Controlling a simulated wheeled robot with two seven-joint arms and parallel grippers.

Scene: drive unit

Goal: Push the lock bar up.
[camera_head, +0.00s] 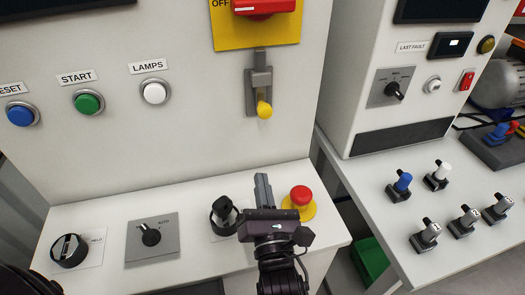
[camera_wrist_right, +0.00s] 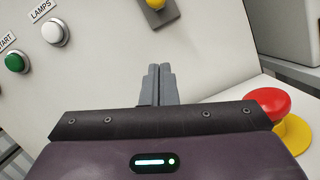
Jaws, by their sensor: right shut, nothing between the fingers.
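The lock bar (camera_head: 262,79) is a grey slide on a grey plate on the upright panel, just under the yellow plate with the red switch. A yellow knob (camera_head: 264,108) sits at its lower end. In the right wrist view only the lower part of the plate with the yellow knob (camera_wrist_right: 157,4) shows at the top edge. My right gripper (camera_head: 262,178) is shut and empty, its fingers pointing toward the panel, below and apart from the knob. The fingers also show side by side in the wrist view (camera_wrist_right: 160,70). My left gripper is not in view.
A red mushroom button (camera_head: 301,196) on a yellow base stands right of my right gripper. A black rotary knob (camera_head: 223,212) stands left of it. Blue, green and white buttons line the panel at left. The panel face below the lock bar is clear.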

